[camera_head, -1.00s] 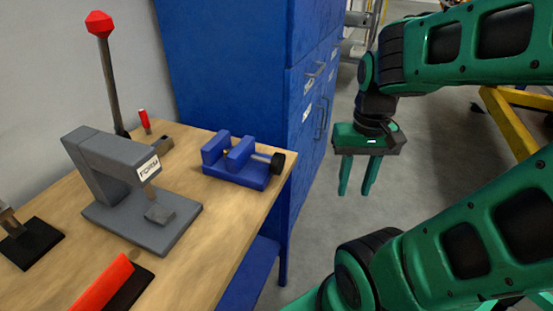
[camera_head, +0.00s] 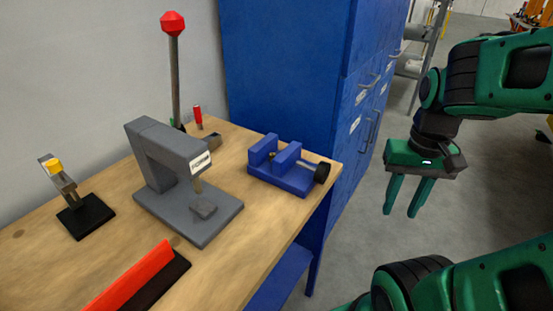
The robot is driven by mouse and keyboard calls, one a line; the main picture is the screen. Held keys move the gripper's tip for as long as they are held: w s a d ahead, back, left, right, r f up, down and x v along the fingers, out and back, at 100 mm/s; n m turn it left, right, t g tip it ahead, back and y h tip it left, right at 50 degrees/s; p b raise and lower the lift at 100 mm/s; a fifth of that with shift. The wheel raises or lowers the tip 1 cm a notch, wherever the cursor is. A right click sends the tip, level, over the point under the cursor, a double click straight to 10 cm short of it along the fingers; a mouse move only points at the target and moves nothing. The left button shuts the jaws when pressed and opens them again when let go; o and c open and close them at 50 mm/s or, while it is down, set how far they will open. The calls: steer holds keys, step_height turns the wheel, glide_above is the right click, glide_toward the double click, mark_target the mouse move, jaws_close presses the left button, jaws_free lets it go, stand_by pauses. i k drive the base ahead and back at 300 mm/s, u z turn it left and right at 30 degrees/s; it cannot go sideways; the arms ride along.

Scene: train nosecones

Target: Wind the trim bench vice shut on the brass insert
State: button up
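The blue bench vice (camera_head: 285,170) sits at the right end of the wooden bench, near its corner. Its two upright jaws stand a little apart, and a black knob (camera_head: 322,172) sticks out on its right side. A small brass insert (camera_head: 272,156) shows between the jaws, mostly hidden. My gripper (camera_head: 401,213) is to the right of the vice, off the bench over the floor. Its two green fingers point down, apart and empty. It touches nothing.
A grey press (camera_head: 160,160) with a long red-topped lever stands left of the vice. A blue cabinet (camera_head: 285,70) stands behind. Floor right of the bench is clear.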

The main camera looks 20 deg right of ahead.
mark_target(323, 172)
steer(key=z, duration=1.4)
steer(key=k, duration=1.2)
steer(key=u, duration=0.75)
steer(key=i, duration=0.95)
